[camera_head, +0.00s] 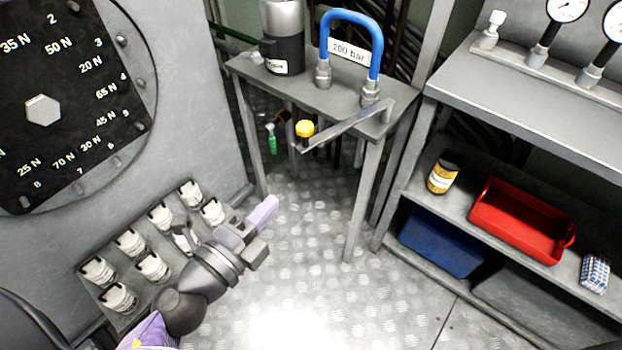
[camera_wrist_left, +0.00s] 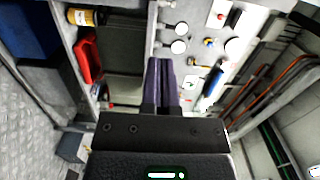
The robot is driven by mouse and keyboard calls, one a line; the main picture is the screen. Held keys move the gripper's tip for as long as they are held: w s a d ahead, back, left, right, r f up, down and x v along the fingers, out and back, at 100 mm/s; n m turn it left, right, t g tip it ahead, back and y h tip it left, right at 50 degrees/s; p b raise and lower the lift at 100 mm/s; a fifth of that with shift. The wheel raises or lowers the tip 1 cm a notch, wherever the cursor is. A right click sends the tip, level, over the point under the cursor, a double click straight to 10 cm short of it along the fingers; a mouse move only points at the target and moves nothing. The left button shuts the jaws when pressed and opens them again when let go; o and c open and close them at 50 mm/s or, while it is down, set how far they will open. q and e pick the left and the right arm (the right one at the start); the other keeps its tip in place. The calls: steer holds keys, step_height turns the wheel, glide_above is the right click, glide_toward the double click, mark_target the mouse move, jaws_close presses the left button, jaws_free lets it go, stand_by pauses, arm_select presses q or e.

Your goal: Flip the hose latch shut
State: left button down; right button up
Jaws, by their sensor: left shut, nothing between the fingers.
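The blue hose (camera_head: 352,38) arches over the small grey table (camera_head: 345,92), its two ends in metal fittings. A flat grey bar (camera_head: 345,127), which looks like the latch, sticks out from the table's right side toward the lower left, past the front edge. A yellow knob (camera_head: 304,128) shows close to its free end; I cannot tell whether they are joined. My left gripper (camera_head: 263,222) is below and left of the bar, apart from it. Its purple fingers are shut and empty, together in the left wrist view (camera_wrist_left: 165,85). My right gripper is not in view.
A dark cylinder (camera_head: 282,45) and a "200 bar" sign (camera_head: 348,54) stand on the table. Several white-capped fittings (camera_head: 152,266) sit left of my gripper. At right, a shelf holds a red tray (camera_head: 510,240) and yellow can (camera_head: 443,178). Floor below the table is mostly clear.

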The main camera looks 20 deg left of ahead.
mark_target(300, 146)
arm_select(q)
steer(key=a+p+x, duration=0.1)
steer(key=x, duration=0.7)
steer(key=a+p+x, duration=0.1)
steer(key=x, duration=0.3)
steer(key=shift+w+a+p, duration=0.2)
steer(key=shift+w+p, duration=0.15)
steer(key=shift+w, duration=0.3)
steer(key=shift+w+a+r, duration=0.1)
steer(key=shift+w+a, duration=0.05)
steer(key=shift+w, duration=0.15)
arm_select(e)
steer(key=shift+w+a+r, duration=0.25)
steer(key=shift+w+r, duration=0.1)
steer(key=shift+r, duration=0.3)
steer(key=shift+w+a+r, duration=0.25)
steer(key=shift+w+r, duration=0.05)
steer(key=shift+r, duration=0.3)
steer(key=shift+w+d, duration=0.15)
